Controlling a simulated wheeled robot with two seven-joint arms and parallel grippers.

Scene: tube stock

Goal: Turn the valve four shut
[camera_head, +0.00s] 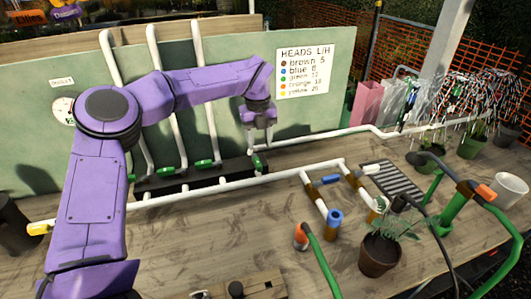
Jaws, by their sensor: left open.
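Green-handled valves sit in a row on the white pipework at the foot of the green board; one (205,163), another (166,170) and one at the left (132,178) show. The rightmost green valve (258,163) is small and partly unclear, just below my left gripper (263,138). My left gripper is open, points down and holds nothing. It appears above that valve, and I cannot tell whether it touches it. No numbers can be read on the valves. My right gripper is not in view.
A dark trough (190,182) runs under the valves. A white pipe with a yellow end (40,229) crosses the wooden table. A sign (304,72) lists "HEADS L/H". A potted plant (378,255), a blue fitting (335,217) and green hose parts (455,205) stand at the right.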

